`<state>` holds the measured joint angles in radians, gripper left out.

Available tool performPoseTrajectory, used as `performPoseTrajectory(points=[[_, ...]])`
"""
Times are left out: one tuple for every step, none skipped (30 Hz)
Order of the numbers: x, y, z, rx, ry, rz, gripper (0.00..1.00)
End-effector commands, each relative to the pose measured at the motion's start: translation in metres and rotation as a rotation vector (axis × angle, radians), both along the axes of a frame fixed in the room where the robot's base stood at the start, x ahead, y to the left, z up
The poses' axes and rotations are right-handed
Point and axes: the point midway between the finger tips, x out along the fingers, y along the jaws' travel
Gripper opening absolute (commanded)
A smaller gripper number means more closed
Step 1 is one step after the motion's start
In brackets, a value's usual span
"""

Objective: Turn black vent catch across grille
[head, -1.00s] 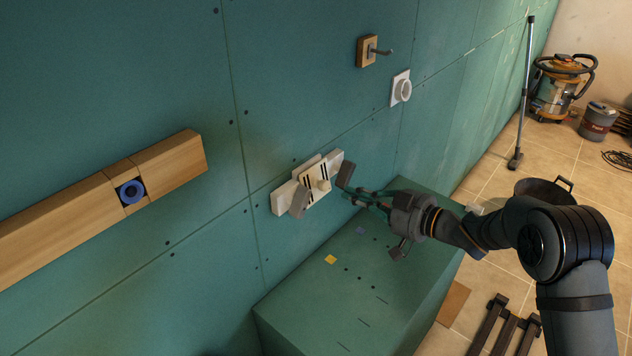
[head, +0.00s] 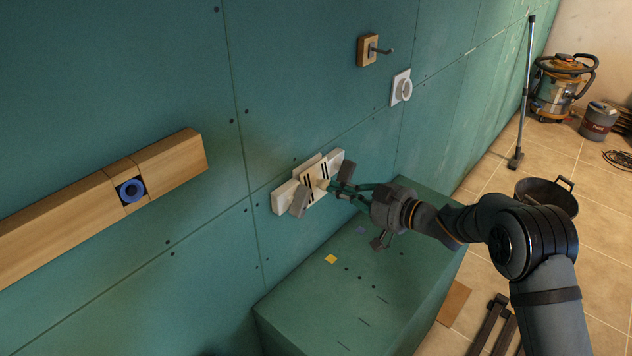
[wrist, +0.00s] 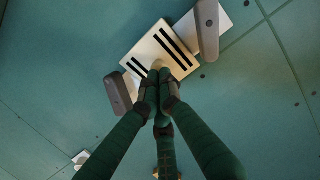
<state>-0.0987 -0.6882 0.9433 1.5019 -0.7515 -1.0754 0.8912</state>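A white vent with a black-slotted grille (head: 309,173) is mounted on the green wall, tilted; the slots also show in the wrist view (wrist: 157,50). A dark grey catch (head: 299,202) sits at its lower left end, also in the wrist view (wrist: 118,93). A second grey catch (head: 347,170) is at its upper right, also in the wrist view (wrist: 207,30). A small cream knob (wrist: 157,66) stands out from the grille's middle. My gripper (head: 338,189) has its green fingers close together at the knob (wrist: 159,88). Whether they hold it is unclear.
A green box (head: 330,300) stands below the vent, with a yellow square (head: 330,259) on top. A wooden rail with a blue ring (head: 131,190) is at the left. A hook (head: 375,50) and a white round fitting (head: 401,88) are on the wall at the upper right.

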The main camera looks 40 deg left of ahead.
Motion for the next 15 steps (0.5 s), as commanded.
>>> performPoseTrajectory(points=[[-0.0003,0.0008,-0.0004,0.0,0.0,0.001,0.0],[-0.0003,0.0013,-0.0005,0.0,0.0,0.001,0.0],[-0.0004,0.0021,-0.0007,0.0,0.0,0.001,0.0],[-0.0004,0.0027,-0.0008,0.0,0.0,0.001,0.0],[-0.0004,0.0033,-0.0009,0.0,-0.001,0.001,0.0],[-0.0004,0.0041,-0.001,0.0,-0.001,0.001,0.0],[-0.0003,0.0047,-0.0011,0.0,-0.001,0.001,0.0],[-0.0002,0.0053,-0.0012,0.0,-0.001,0.0,0.0],[-0.0001,0.0061,-0.0013,0.0,-0.001,0.0,0.0],[-0.0001,0.0067,-0.0014,0.0,-0.001,0.0,0.0],[0.0,0.0071,-0.0016,0.0,-0.001,0.0,0.0],[0.0001,0.0079,-0.0019,0.0,0.0,0.0,0.0],[0.0002,0.0085,-0.002,0.0,0.0,0.0,0.0],[0.0001,0.0091,-0.0021,0.0,0.0,0.0,0.0],[0.0002,0.0098,-0.0024,0.0,0.0,0.0,0.0]])
